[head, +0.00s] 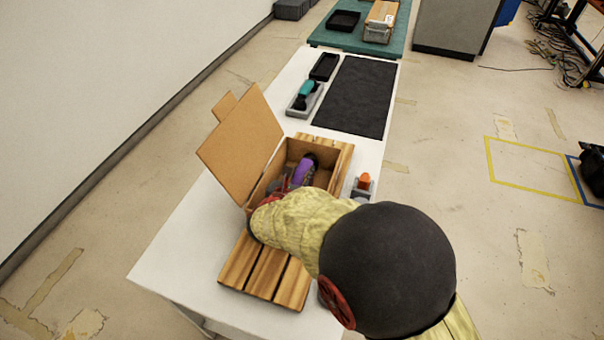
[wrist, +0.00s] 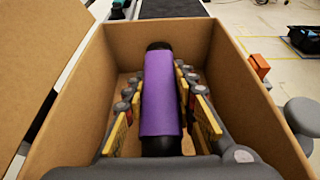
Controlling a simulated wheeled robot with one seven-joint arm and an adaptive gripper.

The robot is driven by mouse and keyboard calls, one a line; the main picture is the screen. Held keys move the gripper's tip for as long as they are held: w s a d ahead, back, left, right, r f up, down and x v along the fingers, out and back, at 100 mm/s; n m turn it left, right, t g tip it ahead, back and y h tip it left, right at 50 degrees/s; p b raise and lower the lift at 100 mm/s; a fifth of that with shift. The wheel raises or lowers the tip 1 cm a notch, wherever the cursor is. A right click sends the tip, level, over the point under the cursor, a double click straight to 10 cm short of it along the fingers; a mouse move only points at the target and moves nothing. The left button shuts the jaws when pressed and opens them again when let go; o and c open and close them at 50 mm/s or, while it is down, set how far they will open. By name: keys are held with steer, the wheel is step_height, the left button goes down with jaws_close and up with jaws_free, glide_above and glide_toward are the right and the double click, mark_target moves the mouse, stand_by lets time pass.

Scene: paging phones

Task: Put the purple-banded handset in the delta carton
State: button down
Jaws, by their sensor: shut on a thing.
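The purple-banded handset (wrist: 160,95) is dark at its ends with a wide purple middle. In the wrist view it lies between the two fingers of my gripper (wrist: 166,110), which is shut on it. The open carton (wrist: 262,105) surrounds the handset and the fingers on all visible sides. In the head view the handset (head: 304,170) shows inside the carton (head: 262,186), whose lid (head: 240,145) stands open to the left. I cannot tell whether the handset touches the carton's floor. No delta mark is visible on the carton.
The carton stands on a slatted wooden pallet (head: 262,270) on the white table (head: 185,245). A teal-banded handset (head: 304,92) rests in a grey cradle behind it, beside a dark mat (head: 358,95) and black tray (head: 324,67). An orange-topped item (head: 364,182) stands at the right.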

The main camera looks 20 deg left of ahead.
steer(key=shift+f, duration=0.15)
steer(key=c, duration=1.5)
jaws_free()
steer(key=shift+o, duration=0.2)
steer(key=shift+r, duration=0.25)
steer(key=p+v, duration=0.1)
steer(key=v, duration=0.3)
steer(key=p+v, duration=0.1)
steer(key=v, duration=0.3)
steer(key=p+v, duration=0.2)
steer(key=v, duration=0.2)
steer(key=shift+r, duration=0.35)
